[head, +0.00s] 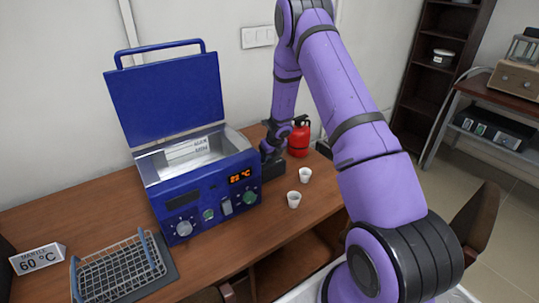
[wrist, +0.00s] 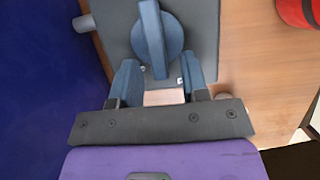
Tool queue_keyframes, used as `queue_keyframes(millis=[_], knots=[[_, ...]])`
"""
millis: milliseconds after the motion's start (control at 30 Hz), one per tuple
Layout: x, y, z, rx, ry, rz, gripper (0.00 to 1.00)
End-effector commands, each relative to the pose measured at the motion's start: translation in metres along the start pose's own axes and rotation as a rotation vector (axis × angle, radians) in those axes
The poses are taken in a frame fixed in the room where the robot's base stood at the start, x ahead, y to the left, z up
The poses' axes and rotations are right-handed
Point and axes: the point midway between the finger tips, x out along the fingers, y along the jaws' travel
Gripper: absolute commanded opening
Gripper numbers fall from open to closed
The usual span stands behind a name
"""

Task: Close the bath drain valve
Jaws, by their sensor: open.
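The blue bath (head: 205,190) stands on the desk with its lid (head: 165,95) open. My gripper (head: 270,152) is low beside the bath's right side, near a dark block (head: 272,170). In the wrist view, the drain valve's blue round knob with a long raised bar handle (wrist: 150,30) sits on a grey plate (wrist: 200,30). The bar runs nearly straight up and down in the picture. My gripper (wrist: 157,78) is open and empty, its two fingers just below the knob, one to each side of the bar's lower end. The head view does not show the handle clearly.
A red extinguisher (head: 299,140) stands close behind my gripper, also at the wrist view's top right (wrist: 298,12). Two white cups (head: 294,200) (head: 305,175) stand in front. A wire rack (head: 118,270) and a "60 °C" sign (head: 38,259) are at left.

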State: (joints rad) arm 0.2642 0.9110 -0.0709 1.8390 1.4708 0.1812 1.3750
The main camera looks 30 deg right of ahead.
Motion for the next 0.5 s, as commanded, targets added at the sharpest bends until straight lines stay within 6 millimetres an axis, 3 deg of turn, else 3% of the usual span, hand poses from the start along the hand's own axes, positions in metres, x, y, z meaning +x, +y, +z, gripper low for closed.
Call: queue_keyframes(millis=[133, 300, 500], knots=[[-0.0003, -0.0001, 0.0001, 0.000, 0.000, 0.000, 0.39], [-0.0004, -0.0001, 0.0001, 0.000, 0.000, 0.000, 0.00], [-0.0005, -0.0004, 0.0001, -0.002, 0.000, 0.001, 0.00]])
